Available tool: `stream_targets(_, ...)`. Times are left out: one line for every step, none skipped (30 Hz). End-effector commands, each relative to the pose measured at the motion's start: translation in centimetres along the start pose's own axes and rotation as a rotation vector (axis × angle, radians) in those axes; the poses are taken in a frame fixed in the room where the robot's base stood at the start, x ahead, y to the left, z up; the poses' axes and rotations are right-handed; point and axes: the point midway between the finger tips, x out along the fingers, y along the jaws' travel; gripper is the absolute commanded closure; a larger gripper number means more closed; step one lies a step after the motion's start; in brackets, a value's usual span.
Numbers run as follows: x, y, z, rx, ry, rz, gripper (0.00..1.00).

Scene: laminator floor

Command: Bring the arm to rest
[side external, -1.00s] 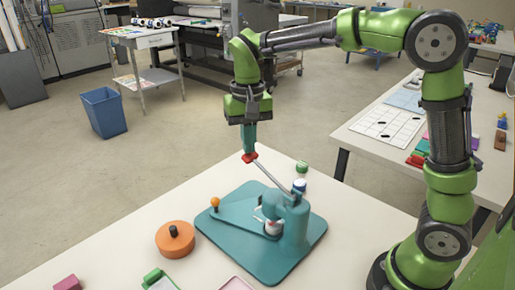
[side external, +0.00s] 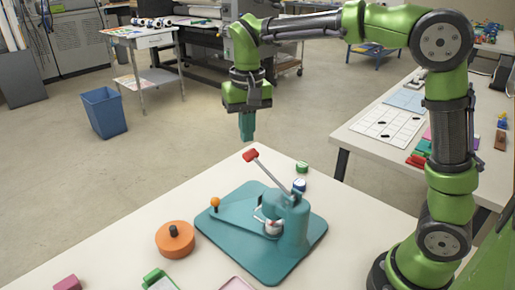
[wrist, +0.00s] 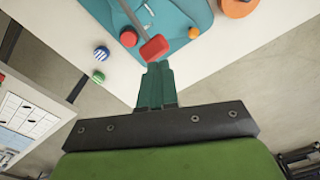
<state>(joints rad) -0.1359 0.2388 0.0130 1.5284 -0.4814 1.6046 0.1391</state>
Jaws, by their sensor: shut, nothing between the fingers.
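My gripper (side external: 247,127) has teal fingers that are shut and empty. In the side external view it hangs pointing down, above and a little left of the red-tipped lever (side external: 250,155). The lever rises at a slant from a teal press (side external: 292,222) on a teal base plate (side external: 250,262). In the wrist view the shut fingers (wrist: 156,72) show just below the red lever tip (wrist: 154,48) in the picture; there is a gap between them in the side external view.
On the white table (side external: 150,215) are an orange disc with a black knob (side external: 175,240), a green cap (side external: 302,166), a blue-and-white cap (side external: 299,185) and a pink block (side external: 67,283). A second table (side external: 350,125) stands at right. A blue bin (side external: 104,112) stands on the floor.

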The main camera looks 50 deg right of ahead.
Motion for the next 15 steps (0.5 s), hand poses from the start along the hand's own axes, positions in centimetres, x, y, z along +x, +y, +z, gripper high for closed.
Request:
stream_targets(0.7, 0.3, 0.6, -0.027, 0.001, -0.010, 1.00)
stream_targets(0.9, 0.5, 1.0, -0.043, 0.010, -0.022, 1.00)
stream_targets(0.9, 0.9, 1.6, -0.065, 0.026, -0.044, 1.00)
stream_targets(0.8, 1.3, 2.1, -0.079, 0.041, -0.062, 1.00)
stream_targets(0.8, 1.8, 2.8, -0.092, 0.057, -0.081, 1.00)
stream_targets(0.7, 2.4, 3.6, -0.110, 0.083, -0.109, 1.00)
stream_targets(0.5, 2.9, 4.3, -0.121, 0.104, -0.131, 1.00)
stream_targets(0.4, 3.4, 5.0, -0.129, 0.126, -0.152, 1.00)
stream_targets(0.3, 4.1, 6.0, -0.139, 0.156, -0.180, 1.00)
stream_targets(0.3, 4.6, 6.8, -0.144, 0.180, -0.200, 1.00)
stream_targets(0.2, 5.2, 7.5, -0.148, 0.205, -0.221, 1.00)
stream_targets(0.2, 5.9, 8.5, -0.151, 0.238, -0.247, 1.00)
stream_targets(0.2, 6.4, 9.3, -0.152, 0.263, -0.266, 1.00)
stream_targets(0.3, 6.9, 9.9, -0.152, 0.288, -0.283, 1.00)
stream_targets(0.3, 7.5, 10.8, -0.150, 0.320, -0.304, 1.00)
